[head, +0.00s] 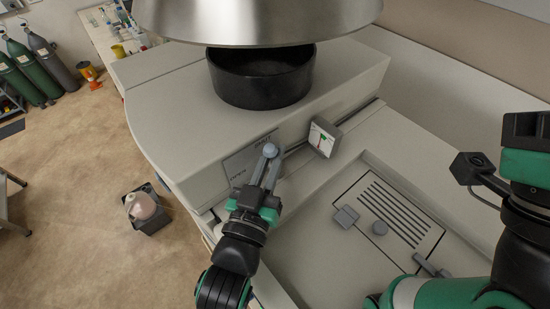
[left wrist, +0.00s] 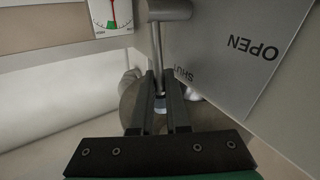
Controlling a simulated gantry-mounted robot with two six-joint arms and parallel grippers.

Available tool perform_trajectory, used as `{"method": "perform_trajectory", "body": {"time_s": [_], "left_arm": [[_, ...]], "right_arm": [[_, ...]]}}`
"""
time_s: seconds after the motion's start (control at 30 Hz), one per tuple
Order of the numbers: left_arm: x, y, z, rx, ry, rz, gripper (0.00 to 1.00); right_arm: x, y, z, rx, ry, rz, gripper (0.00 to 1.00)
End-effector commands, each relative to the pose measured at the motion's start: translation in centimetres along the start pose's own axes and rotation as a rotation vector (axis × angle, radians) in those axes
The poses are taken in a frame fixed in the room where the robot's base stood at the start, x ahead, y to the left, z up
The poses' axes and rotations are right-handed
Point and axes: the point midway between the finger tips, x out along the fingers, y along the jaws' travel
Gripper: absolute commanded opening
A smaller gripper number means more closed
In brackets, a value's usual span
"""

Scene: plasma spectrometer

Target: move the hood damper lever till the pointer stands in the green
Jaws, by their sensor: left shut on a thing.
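The damper lever (head: 270,151) stands out from the front of the pale instrument housing. In the left wrist view its grey rod (left wrist: 157,50) runs down from a thick round piece and passes between my fingers. My left gripper (head: 268,170) is shut on the lever; its fingers also show in the left wrist view (left wrist: 160,95). The gauge (head: 323,138) is to the right of the lever, with a white face and red and green marks. My right gripper is out of view.
The label plate (left wrist: 235,45) beside the lever reads OPEN and SHUT. A metal hood (head: 258,20) hangs over a black round collar (head: 262,88). A recessed panel with slots (head: 395,212) lies to the right. My right arm fills the right edge.

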Motion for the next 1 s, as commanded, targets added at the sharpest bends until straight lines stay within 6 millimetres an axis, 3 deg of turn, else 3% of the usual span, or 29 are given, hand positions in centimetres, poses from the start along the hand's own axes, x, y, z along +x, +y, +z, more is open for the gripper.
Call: {"method": "perform_trajectory", "body": {"time_s": [0.03, 0.3, 0.33, 0.4, 0.73, 0.87, 1.0], "left_arm": [[-0.2, -0.1, 0.5, -0.010, 0.018, 0.002, 0.00], [-0.2, -0.1, -0.1, -0.017, 0.028, 0.003, 0.00], [-0.2, -0.1, -0.1, -0.017, 0.028, 0.003, 0.15], [-0.2, -0.1, -0.1, -0.017, 0.027, 0.003, 0.26], [-0.5, -0.1, 0.0, -0.016, 0.026, 0.003, 0.26], [-2.0, -0.1, 0.2, -0.016, 0.027, 0.003, 0.26], [-5.2, -0.2, 0.4, -0.016, 0.028, 0.003, 0.26]], "right_arm": [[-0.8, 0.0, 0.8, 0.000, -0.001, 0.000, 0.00], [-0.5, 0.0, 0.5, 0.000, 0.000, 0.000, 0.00], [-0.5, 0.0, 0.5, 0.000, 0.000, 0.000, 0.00], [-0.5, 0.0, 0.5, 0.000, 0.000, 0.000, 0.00], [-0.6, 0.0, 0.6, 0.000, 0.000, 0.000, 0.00], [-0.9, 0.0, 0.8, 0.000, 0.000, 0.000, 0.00], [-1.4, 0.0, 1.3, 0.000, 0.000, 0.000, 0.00]]}}
